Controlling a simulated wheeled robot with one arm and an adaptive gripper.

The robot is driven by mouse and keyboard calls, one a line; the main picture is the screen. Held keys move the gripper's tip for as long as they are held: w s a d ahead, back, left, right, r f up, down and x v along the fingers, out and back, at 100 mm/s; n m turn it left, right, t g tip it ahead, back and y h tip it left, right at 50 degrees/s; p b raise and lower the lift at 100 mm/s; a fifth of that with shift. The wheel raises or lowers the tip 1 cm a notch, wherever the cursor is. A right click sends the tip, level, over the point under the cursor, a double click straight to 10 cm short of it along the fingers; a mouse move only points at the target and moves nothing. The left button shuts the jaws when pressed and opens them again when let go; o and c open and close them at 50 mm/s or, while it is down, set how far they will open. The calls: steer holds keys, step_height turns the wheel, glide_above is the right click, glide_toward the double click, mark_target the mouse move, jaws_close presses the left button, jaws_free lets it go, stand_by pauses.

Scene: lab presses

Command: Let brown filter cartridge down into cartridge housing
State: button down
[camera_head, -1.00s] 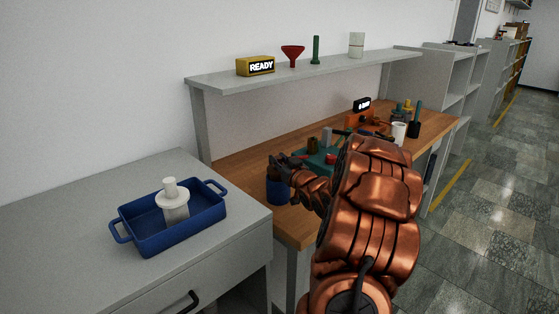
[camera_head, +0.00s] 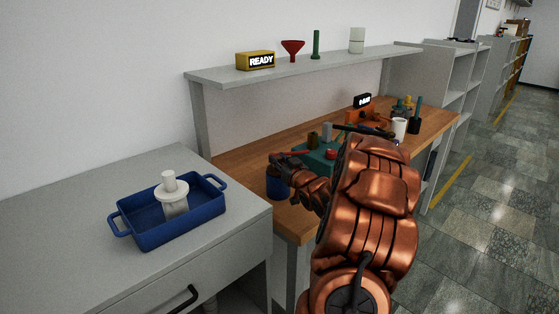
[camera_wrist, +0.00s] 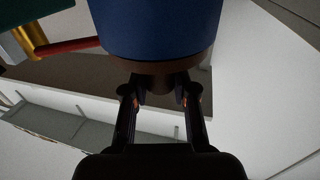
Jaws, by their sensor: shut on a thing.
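In the wrist view my gripper (camera_wrist: 160,98) is shut on a brown piece, the brown filter cartridge (camera_wrist: 158,68), of which only a narrow band shows. A large blue cylinder, the cartridge housing (camera_wrist: 155,25), fills the top middle of that view, right against the brown band. The rest of the cartridge is hidden, and I cannot tell how deep it sits. In the head view the blue housing (camera_head: 276,188) stands at the near left end of the wooden bench, with my gripper (camera_head: 277,160) right above it.
A grey cabinet with a blue tray (camera_head: 150,238) is at left. A shelf (camera_head: 300,72) runs above the bench.

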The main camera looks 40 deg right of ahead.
steer(key=shift+f, duration=0.1)
steer(key=c, duration=0.8)
jaws_free()
steer(key=shift+c, duration=0.2)
steer(key=shift+s, duration=0.1)
steer(key=v, duration=1.1)
steer(key=shift+s+a, duration=0.2)
steer(key=shift+s, duration=0.15)
